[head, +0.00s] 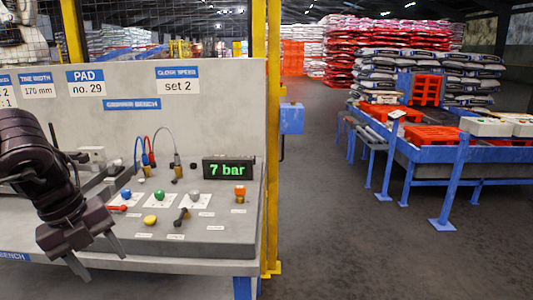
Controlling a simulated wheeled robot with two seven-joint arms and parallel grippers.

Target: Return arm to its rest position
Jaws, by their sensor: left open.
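My left arm (38,160) comes in from the left, dark and bent downward at the wrist. My left gripper (102,262) hangs in front of the bench's front edge at the lower left. Its two grey fingers are spread apart with nothing visible between them. The grey control bench (225,222) stands behind it, with colored knobs, short levers and a display (228,168) reading "7 bar". My right gripper is not in view.
A yellow post (273,150) with a blue box (291,118) stands at the bench's right end. A blue conveyor frame (445,180) with orange pallets (432,136) is at the right. Stacked sacks (430,75) stand behind. The dark floor (350,255) between is clear.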

